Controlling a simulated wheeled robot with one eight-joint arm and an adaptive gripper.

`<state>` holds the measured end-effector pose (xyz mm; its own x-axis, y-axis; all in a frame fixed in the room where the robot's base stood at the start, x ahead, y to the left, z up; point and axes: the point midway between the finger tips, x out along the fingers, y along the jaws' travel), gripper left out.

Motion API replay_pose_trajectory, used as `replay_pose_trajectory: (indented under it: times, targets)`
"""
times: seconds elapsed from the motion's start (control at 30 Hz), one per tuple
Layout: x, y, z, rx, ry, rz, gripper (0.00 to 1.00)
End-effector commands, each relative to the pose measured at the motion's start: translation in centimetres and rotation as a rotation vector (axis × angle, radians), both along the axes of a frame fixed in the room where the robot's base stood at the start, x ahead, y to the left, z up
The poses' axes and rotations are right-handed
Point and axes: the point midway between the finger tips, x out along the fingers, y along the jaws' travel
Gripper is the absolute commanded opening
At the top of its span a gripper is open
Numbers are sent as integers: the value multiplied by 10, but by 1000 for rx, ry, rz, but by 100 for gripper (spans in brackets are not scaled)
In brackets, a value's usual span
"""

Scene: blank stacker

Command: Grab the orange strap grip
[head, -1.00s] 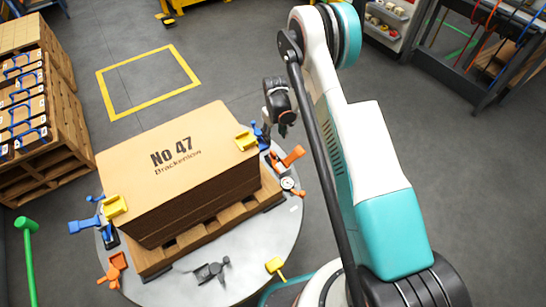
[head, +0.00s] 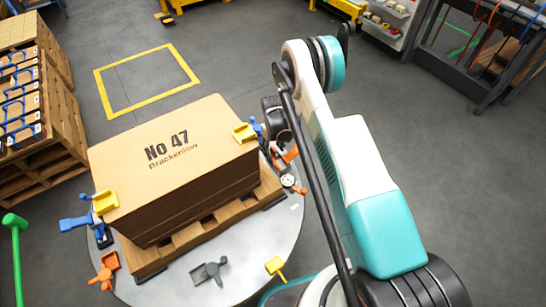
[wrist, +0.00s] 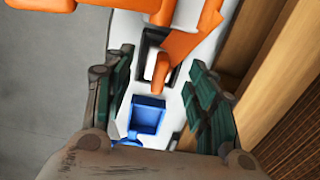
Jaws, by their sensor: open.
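Orange parts, seemingly the strap grip (wrist: 188,48), fill the top of the wrist view, with a small orange lever (wrist: 161,72) hanging down. In the head view an orange piece (head: 290,156) shows at the right edge of the round table, partly hidden by my wrist. My gripper (wrist: 160,68) is open, with one dark green pad on each side. The small lever lies between the fingertips in the picture; I see no contact. A blue block (wrist: 147,115) also shows between the fingers.
A strapped-looking board stack (head: 170,165), marked No 47, sits on a pallet on the round table (head: 240,270). Its wooden side is close to the right finger. Yellow and blue clamps (head: 105,202) sit at its corners. Grey floor lies left of the gripper in the wrist view.

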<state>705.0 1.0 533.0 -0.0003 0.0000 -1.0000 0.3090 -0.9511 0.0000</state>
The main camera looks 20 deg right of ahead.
Motion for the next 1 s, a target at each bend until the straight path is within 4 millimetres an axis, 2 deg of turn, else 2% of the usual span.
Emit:
replay_pose_trajectory:
  times: [0.03,0.1,0.33,0.57,1.0]
  targets:
    - [0,0,-10,0,0,0,52]
    - [0,0,-15,0,0,0,52]
    - [0,-1,-15,0,0,0,52]
    - [0,-1,-14,0,0,0,0]
    - [0,-1,-8,0,0,0,0]
